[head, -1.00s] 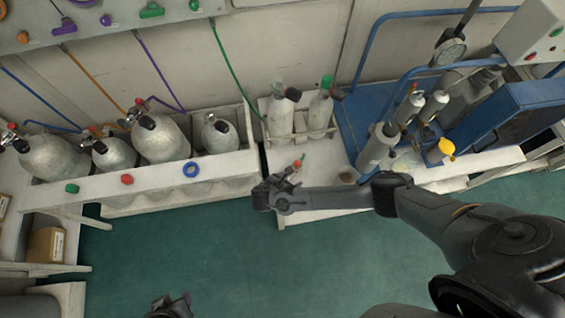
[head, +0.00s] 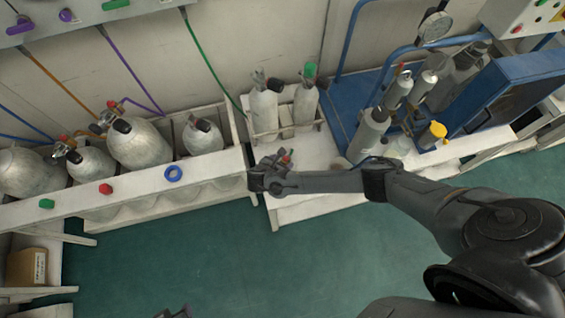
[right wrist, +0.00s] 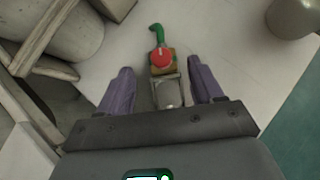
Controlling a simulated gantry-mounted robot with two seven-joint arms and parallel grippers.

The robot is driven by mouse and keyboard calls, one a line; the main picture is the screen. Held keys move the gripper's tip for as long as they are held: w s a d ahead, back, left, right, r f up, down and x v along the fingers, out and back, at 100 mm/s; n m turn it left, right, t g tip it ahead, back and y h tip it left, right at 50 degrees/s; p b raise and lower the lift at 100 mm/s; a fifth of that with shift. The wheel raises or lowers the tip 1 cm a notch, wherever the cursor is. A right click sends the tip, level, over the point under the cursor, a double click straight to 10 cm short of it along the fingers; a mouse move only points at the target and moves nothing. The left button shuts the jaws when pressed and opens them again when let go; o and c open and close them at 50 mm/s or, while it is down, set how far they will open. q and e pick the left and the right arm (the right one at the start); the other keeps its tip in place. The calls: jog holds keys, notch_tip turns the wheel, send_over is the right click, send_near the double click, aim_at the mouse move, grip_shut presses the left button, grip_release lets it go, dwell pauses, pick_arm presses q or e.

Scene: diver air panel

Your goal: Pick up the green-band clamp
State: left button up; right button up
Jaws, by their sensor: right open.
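In the right wrist view a small clamp (right wrist: 162,66) lies on the white bench, with a green lever, a round red knob, a brass-coloured body and a grey metal frame. I take it for the green-band clamp; no separate green band is clear. My right gripper (right wrist: 160,84) is open, its two fingers on either side of the clamp's near end, with gaps visible. In the head view the right gripper (head: 268,174) is over the bench's left end, and mostly hides the clamp. A dark tip at the bottom edge seems to be my left gripper (head: 174,313); its jaws are unclear.
Two upright cylinders (head: 265,108) stand in a rack behind the right gripper. A blue cart (head: 345,120) with cylinders stands right.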

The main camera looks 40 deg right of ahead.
aim_at(284, 161)
jog(key=x, duration=0.2)
jog(key=b+x, duration=0.1)
jog(key=x, duration=0.1)
jog(key=shift+s+d+f+b, duration=0.1)
jog(key=shift+s+d+b, duration=0.1)
jog(key=shift+b, duration=0.1)
jog(key=shift+c, duration=0.3)
grip_shut()
